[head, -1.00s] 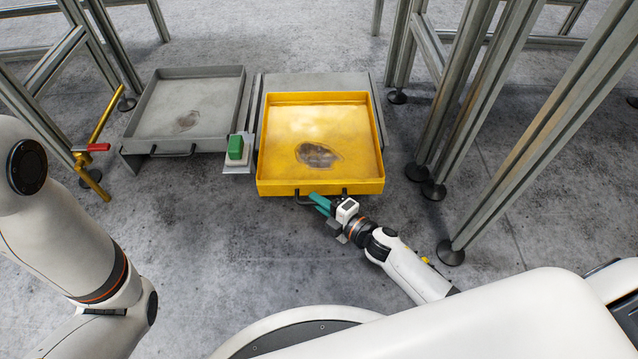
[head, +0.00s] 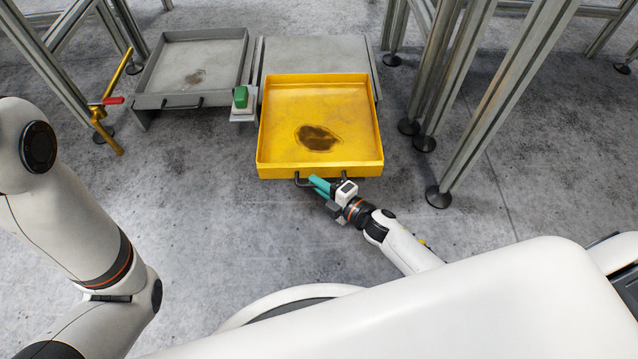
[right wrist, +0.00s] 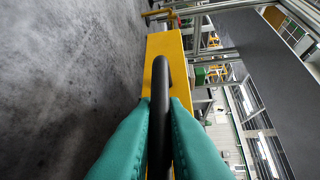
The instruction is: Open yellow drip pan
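The yellow drip pan (head: 285,172) is a shallow tray with a dark stain on its floor. It sticks out toward me from a grey housing (head: 318,53), whose flat top shows behind it. My right gripper (head: 318,186) is at the black handle (head: 300,181) on the pan's front wall. In the right wrist view its teal fingers (right wrist: 160,125) lie on both sides of the black handle bar (right wrist: 161,78), closed on it, with the yellow front wall (right wrist: 157,43) beyond. My left arm shows at the left of the head view; its gripper is out of view.
A grey pan (head: 150,100) with a black handle is left of the yellow one. A green button box (head: 241,100) sits between them. Metal frame legs (head: 445,190) stand to the right. The floor in front is clear.

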